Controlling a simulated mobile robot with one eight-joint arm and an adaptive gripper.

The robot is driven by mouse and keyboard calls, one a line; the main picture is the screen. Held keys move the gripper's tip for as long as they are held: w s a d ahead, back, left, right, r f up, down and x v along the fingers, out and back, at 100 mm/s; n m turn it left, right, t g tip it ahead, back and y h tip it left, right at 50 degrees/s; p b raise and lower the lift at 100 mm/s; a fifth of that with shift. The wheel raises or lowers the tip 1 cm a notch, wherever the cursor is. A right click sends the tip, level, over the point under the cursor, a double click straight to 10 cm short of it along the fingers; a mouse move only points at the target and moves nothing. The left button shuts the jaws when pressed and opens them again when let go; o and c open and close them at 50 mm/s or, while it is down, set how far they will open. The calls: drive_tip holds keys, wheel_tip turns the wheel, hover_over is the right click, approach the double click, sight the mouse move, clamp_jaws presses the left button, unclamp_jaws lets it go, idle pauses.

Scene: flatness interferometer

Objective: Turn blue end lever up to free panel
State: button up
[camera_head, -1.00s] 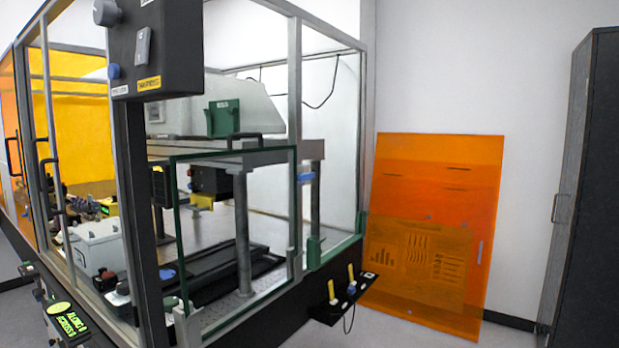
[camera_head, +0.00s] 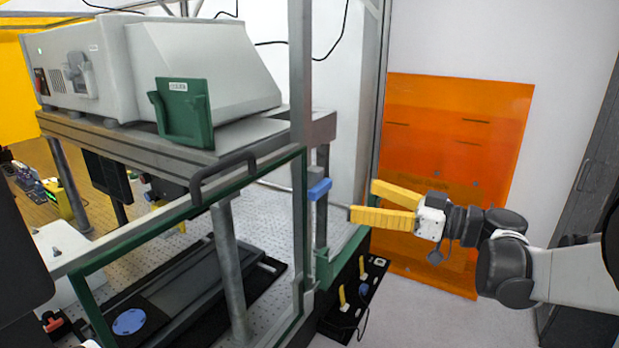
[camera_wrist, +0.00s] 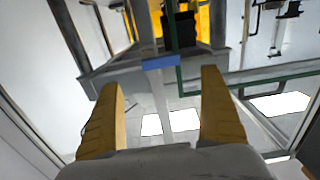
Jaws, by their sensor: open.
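The blue end lever (camera_head: 319,189) is on the upright at the right end of the green-framed clear panel (camera_head: 270,169). It looks short and close to level, with a slight tilt. In the wrist view the lever (camera_wrist: 161,63) is a blue bar lying crosswise ahead, between the lines of my fingertips. My gripper (camera_head: 364,201) has two yellow fingers, spread apart and empty. It is to the right of the lever, pointing left at it, with a gap between. The fingers also frame the lever in the wrist view (camera_wrist: 160,84).
A dark handle (camera_head: 222,172) rises from the panel's top edge. A green bracket (camera_head: 325,266) is below the lever. A low black shelf (camera_head: 355,299) with yellow-handled tools stands out below my gripper. An orange sheet (camera_head: 460,105) leans on the wall behind.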

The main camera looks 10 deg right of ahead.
sight(325, 189)
drive_tip(key=b+x, duration=0.1)
drive_tip(key=x, duration=0.8)
drive_tip(key=shift+a+f, duration=0.1)
drive_tip(key=shift+a, duration=0.1)
drive_tip(key=c, duration=1.2)
